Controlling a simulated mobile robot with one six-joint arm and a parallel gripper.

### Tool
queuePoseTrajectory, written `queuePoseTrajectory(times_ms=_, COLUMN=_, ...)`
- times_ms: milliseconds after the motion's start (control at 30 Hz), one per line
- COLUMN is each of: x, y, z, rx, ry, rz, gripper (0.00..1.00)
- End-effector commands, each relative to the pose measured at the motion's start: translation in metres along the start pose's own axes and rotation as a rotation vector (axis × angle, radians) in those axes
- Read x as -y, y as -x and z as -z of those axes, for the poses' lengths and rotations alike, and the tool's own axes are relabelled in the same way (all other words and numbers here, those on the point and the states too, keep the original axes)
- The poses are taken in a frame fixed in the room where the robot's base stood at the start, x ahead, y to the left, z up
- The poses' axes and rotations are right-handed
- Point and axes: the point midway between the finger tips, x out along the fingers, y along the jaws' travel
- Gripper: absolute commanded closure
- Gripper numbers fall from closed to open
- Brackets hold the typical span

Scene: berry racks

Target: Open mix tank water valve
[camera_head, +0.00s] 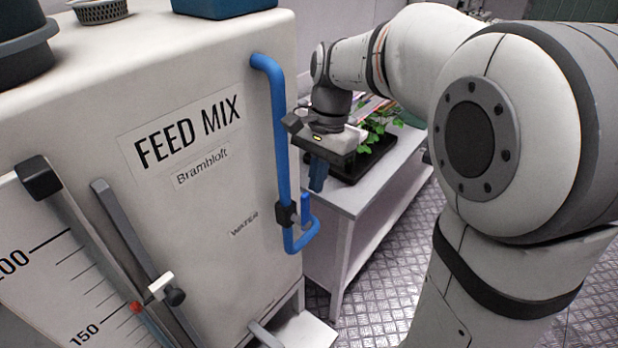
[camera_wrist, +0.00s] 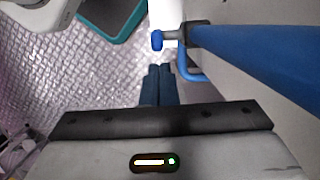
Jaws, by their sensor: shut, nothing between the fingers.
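The white mix tank (camera_head: 200,215), labelled FEED MIX, fills the left of the head view. A blue water pipe (camera_head: 279,130) runs down its right side; it also shows in the wrist view (camera_wrist: 265,55). The water valve has a dark body (camera_head: 287,214) and a blue handle (camera_head: 306,209), beside a WATER label. In the wrist view the handle's blue end (camera_wrist: 156,40) lies ahead of the fingertips. My gripper (camera_head: 317,184) is shut and empty, fingers pointing down, above and slightly right of the valve, apart from it. Its closed fingers show in the wrist view (camera_wrist: 160,72).
A white bench (camera_head: 347,203) behind the gripper carries a dark tray with a green plant (camera_head: 382,118). A level gauge with a sliding marker (camera_head: 160,288) is on the tank's left front. The metal floor (camera_head: 385,300) is clear beside the bench.

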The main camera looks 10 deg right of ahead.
Motion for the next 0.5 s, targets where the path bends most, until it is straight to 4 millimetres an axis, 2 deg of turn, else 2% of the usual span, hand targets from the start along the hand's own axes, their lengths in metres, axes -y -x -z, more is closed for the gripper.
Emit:
queuePoseTrajectory(times_ms=167, x=-0.004, y=0.010, z=0.026, rx=-0.001, ry=0.001, rz=0.000, gripper=1.00)
queuePoseTrajectory(times_ms=300, x=-0.003, y=0.044, z=0.026, rx=-0.004, ry=0.002, rz=0.003, gripper=1.00)
queuePoseTrajectory(times_ms=500, x=-0.004, y=0.083, z=0.027, rx=-0.003, ry=-0.001, rz=0.003, gripper=1.00)
